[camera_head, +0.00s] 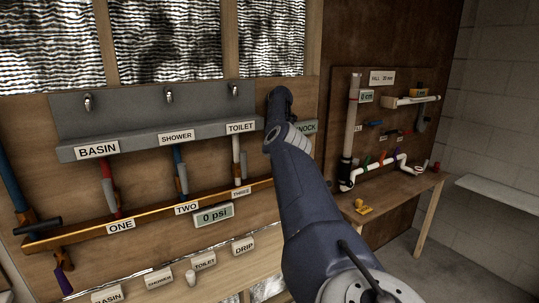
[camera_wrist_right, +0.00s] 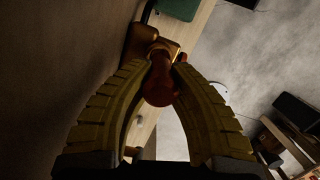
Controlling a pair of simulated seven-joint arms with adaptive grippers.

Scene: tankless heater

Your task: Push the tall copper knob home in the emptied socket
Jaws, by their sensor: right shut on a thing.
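In the right wrist view the copper knob (camera_wrist_right: 160,88) stands between the two yellow ribbed fingers of my right gripper (camera_wrist_right: 164,64), which is shut on it. The knob's round end faces the wrist camera. Its far end meets or overlaps a copper-brown fitting (camera_wrist_right: 144,34); I cannot tell whether the knob is seated in a socket. In the head view my right arm reaches up to the board beside the KNOCK label (camera_head: 306,127) and hides the knob and gripper. My left gripper is not in view.
A grey shelf (camera_head: 112,117) with several taps is on the left, above BASIN, SHOWER and TOILET labels. A copper pipe (camera_head: 148,215) runs below, with a "0 psi" display (camera_head: 213,215). A wooden table (camera_head: 400,188) with white pipework stands on the right.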

